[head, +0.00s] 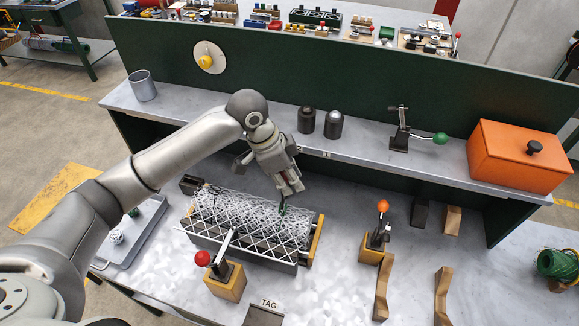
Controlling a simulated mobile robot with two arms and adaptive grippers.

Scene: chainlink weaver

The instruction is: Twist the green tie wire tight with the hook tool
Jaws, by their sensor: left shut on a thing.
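My left gripper (290,188) points down over the right half of the wire mesh (245,217). It is shut on the slim, dark hook tool (282,203), which is mostly hidden by the fingers. The tool's lower end meets the mesh at a small patch of green, which looks like the green tie wire (284,210). The wire is too small to tell how tightly it is twisted. The mesh lies in a dark frame with a wooden end block at its right. My right gripper is not in view.
A red-knobbed clamp (203,259) stands at the mesh's front edge, and an orange-knobbed clamp (382,208) stands to its right. A grey tray (130,236) is at left. An orange box (520,155) sits on the rear shelf. A green wire spool (558,265) is at far right.

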